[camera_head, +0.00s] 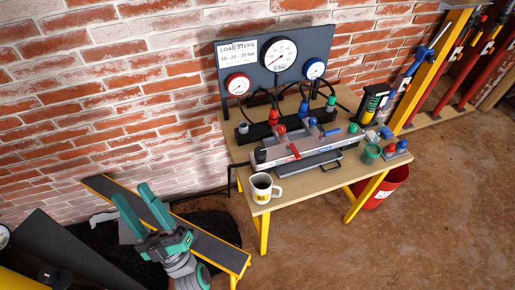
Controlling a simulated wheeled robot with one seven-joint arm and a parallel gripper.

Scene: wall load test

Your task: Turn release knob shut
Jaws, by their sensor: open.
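A grey hand pump (320,144) lies across the wooden table (293,197), with coloured fittings along it. A blue knob (386,133) shows at its right end and a dark knob (261,156) at its left end. I cannot tell which is the release knob or how far it is turned. My gripper (132,195), with green fingers, is at the lower left, well away from the pump and the table. Its fingers point up and are apart, with nothing between them.
A gauge board (270,75) with several dials and hoses stands behind the pump. A white mug (263,188) stands at the table's front left corner. A green cup (371,153) sits at the right. A narrow bench (205,235) runs beside my gripper. A red bucket (391,187) stands under the table.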

